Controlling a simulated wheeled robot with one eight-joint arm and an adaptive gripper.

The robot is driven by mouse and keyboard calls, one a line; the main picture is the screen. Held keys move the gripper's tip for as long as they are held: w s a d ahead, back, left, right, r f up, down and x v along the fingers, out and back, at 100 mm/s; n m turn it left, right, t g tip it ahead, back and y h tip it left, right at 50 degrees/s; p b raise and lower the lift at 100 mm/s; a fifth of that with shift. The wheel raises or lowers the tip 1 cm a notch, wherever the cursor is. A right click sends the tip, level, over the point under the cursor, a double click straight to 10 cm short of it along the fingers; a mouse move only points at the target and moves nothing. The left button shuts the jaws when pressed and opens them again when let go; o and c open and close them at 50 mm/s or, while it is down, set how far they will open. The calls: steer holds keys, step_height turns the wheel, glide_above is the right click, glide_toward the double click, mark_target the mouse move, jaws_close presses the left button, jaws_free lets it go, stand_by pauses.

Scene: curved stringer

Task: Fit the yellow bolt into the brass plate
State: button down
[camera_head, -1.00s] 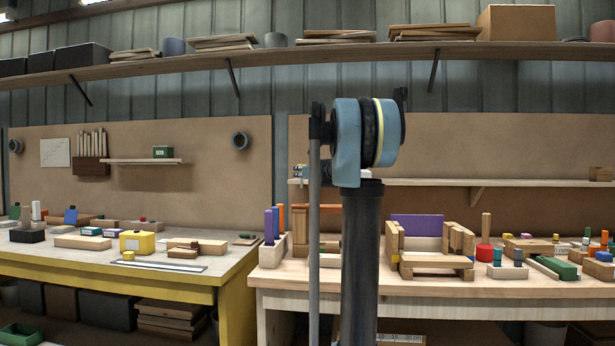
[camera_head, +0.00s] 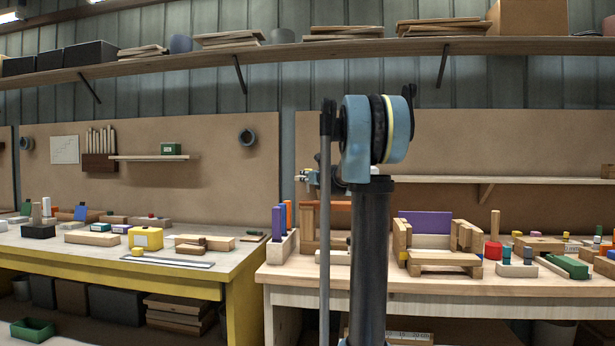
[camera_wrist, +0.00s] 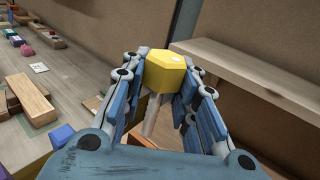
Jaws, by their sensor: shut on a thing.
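My gripper (camera_wrist: 168,84) is shut on the yellow bolt (camera_wrist: 165,70) in the wrist view. The bolt's faceted yellow head shows between the fingertips, and a pale shaft seems to run down from it between the fingers. In the head view, a small part of my gripper (camera_head: 308,177) shows left of my arm column, above the right bench; the bolt is too small to make out there. I cannot pick out the brass plate in either view.
A wooden wall shelf (camera_wrist: 235,78) lies to the right in the wrist view. The right bench (camera_head: 310,282) carries blocks, a wooden frame (camera_head: 440,258) and a purple panel (camera_head: 424,223). A left bench (camera_head: 235,262) has a yellow box (camera_head: 147,238).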

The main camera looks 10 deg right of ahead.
steer(key=shift+f, duration=1.2)
step_height(320, 180, down, 6)
stand_by(3.8)
steer(key=shift+r, duration=0.1)
steer(key=shift+r, duration=2.6)
